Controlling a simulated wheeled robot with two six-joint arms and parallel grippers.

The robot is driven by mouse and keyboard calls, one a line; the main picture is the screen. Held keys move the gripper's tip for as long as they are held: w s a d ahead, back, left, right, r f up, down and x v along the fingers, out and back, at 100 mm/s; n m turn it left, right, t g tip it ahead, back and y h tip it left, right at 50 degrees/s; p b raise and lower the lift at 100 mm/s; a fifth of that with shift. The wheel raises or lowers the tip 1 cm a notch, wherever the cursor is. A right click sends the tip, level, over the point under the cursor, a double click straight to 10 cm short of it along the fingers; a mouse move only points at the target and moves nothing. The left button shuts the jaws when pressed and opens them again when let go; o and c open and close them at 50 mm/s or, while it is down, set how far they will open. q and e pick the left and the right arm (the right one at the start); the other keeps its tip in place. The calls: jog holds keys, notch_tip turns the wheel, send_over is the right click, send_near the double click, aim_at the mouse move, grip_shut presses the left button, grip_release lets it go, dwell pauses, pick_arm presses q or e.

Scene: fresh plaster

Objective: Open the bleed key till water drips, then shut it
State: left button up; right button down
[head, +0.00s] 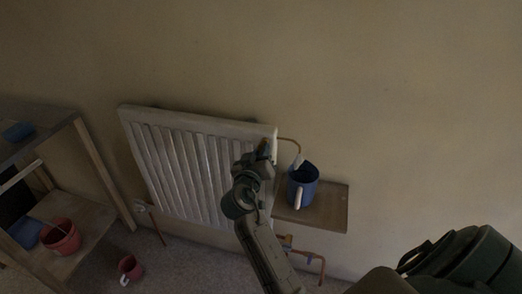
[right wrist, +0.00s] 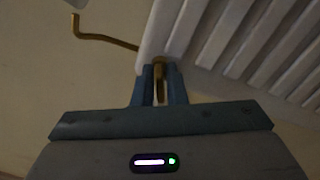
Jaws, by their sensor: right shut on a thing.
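The white ribbed radiator (head: 190,165) hangs on the wall. It also fills the upper right of the right wrist view (right wrist: 225,35). My right gripper (head: 264,154) is at its upper right corner. In the right wrist view its two fingers (right wrist: 160,85) are shut on the brass bleed key (right wrist: 159,75), at the radiator's edge. A thin brass spout pipe (right wrist: 105,40) runs out from there and bends at its end. A blue mug (head: 304,180) with a pale handle stands below the pipe's end. I cannot make out any water. My left gripper is not in view.
The mug stands on a small wooden shelf (head: 325,212) right of the radiator. Copper pipes (head: 310,255) run below. A wooden rack (head: 85,212) at left holds a red bucket (head: 61,237); a smaller red pot (head: 130,267) is on the floor. The wall above is bare.

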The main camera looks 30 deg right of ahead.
jog(key=shift+r+n+p, duration=0.1)
jog(key=shift+n+p, duration=0.2)
jog(key=shift+n, duration=0.7)
pick_arm(q)
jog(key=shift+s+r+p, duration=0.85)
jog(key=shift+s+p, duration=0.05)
jog(key=shift+p, duration=0.05)
pick_arm(e)
jog(key=n, duration=0.4)
jog(key=shift+n, duration=0.3)
jog(key=c, duration=1.6)
grip_release()
jog(key=shift+d, duration=0.1)
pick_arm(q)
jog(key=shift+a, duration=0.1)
pick_arm(e)
jog(key=shift+o, duration=0.2)
